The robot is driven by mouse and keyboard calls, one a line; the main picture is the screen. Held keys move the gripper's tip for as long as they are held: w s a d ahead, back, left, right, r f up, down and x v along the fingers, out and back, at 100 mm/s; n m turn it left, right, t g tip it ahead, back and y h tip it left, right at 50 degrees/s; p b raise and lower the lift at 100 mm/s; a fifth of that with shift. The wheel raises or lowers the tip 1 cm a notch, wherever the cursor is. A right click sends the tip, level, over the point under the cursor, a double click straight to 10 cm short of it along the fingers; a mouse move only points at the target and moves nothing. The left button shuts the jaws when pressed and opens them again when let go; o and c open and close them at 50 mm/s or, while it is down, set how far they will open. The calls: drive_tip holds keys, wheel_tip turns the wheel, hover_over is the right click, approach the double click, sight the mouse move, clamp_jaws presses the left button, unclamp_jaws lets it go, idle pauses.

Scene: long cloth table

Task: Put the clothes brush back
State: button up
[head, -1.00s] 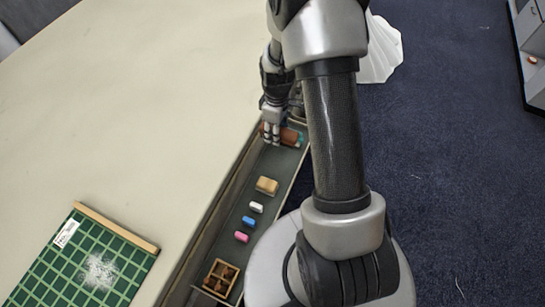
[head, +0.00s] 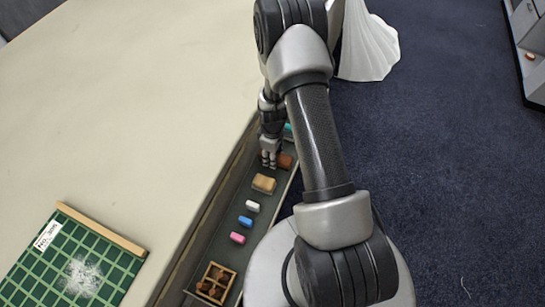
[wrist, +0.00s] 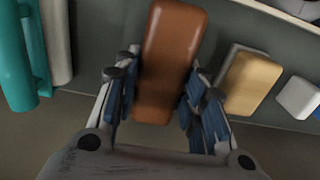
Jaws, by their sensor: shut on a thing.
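The clothes brush (wrist: 170,50) looks like a brown, rounded block in the wrist view, with no bristles visible. My gripper (wrist: 161,95) has a finger on each side of it and is shut on it. In the head view, my gripper (head: 268,163) points down into a long grey tray (head: 206,222) along the table edge. The brown end of the brush (head: 286,161) shows to its right. Whether the brush rests on the tray floor or is slightly above it, I cannot tell.
A tan block (head: 264,183) lies close to the brush, then white (head: 252,206), blue (head: 246,221) and pink (head: 237,238) pieces and a wooden divided box (head: 214,283). Teal (wrist: 14,60) and pale (wrist: 55,40) cylinders lie on the other side. A green gridded board (head: 75,265) is on the table.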

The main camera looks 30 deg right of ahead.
drive_tip(key=shift+f, duration=0.2)
drive_tip(key=o, duration=1.1)
drive_tip(key=s+a+r+m+t+p, duration=0.1)
drive_tip(key=s+a+r+m+p, duration=0.15)
drive_tip(key=r, duration=1.55)
drive_tip(key=s+a+r+m+t+p, duration=0.15)
drive_tip(key=a+r, duration=0.25)
drive_tip(key=r, duration=1.4)
drive_tip(key=s+a+r+m+t, duration=0.1)
drive_tip(key=s+a+r, duration=0.1)
drive_tip(key=s+r, duration=0.3)
drive_tip(key=s+a+r+m+t, duration=0.1)
drive_tip(key=s+a+r+m, duration=0.1)
drive_tip(key=s+r, duration=0.4)
drive_tip(key=s+a, duration=0.1)
drive_tip(key=s, duration=0.4)
drive_tip(key=shift+s+a+m, duration=0.15)
drive_tip(key=shift+s+m, duration=0.05)
drive_tip(key=shift+m, duration=0.1)
